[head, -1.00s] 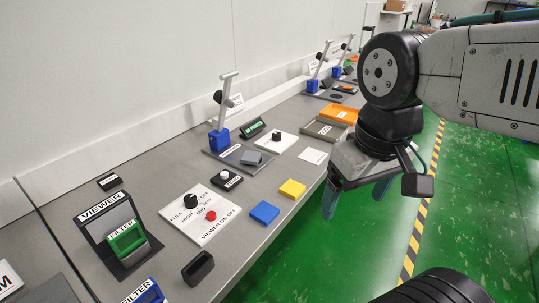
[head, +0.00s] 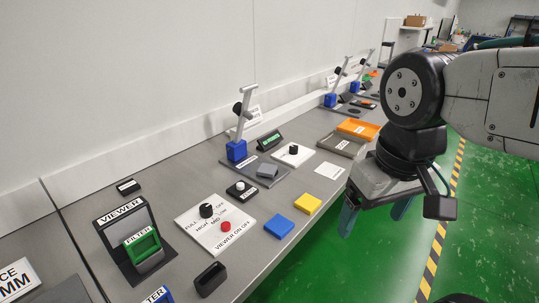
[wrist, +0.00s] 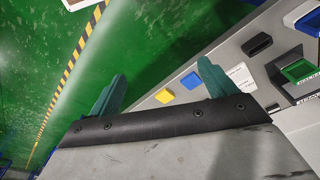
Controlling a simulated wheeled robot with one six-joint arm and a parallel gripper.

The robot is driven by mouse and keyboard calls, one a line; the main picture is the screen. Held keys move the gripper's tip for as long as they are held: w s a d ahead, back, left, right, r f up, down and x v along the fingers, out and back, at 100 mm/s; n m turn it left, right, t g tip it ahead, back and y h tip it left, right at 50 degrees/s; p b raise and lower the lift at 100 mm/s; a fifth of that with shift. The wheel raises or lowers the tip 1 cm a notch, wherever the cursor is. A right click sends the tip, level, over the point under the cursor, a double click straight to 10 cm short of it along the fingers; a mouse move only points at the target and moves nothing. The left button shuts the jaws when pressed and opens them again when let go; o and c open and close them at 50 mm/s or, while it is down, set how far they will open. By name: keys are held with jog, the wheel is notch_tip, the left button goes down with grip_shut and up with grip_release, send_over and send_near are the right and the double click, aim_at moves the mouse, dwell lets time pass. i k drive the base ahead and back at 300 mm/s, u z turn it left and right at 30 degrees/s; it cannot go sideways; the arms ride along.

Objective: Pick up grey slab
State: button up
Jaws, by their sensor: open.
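A small grey slab (head: 267,170) lies on the dark base plate (head: 240,165) of the nearest lever stand, right of its blue block. I cannot make out the slab in the wrist view. My gripper (head: 375,212) hangs beyond the bench's front edge, over the green floor, to the right of and well apart from the slab. Its two teal fingers are spread with nothing between them, as the wrist view also shows (wrist: 160,72).
A yellow block (head: 308,204) and a blue block (head: 279,227) lie near the bench edge. A white control panel (head: 216,224), a black knob box (head: 241,190) and a viewer (head: 132,238) stand nearby. Trays (head: 341,144) lie farther along. The floor is clear.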

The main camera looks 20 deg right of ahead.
aim_at(265, 170)
jog(key=u, duration=0.45)
jog(key=k, duration=1.05)
jog(key=z, duration=0.45)
jog(key=i, duration=0.5)
jog(key=u, duration=0.05)
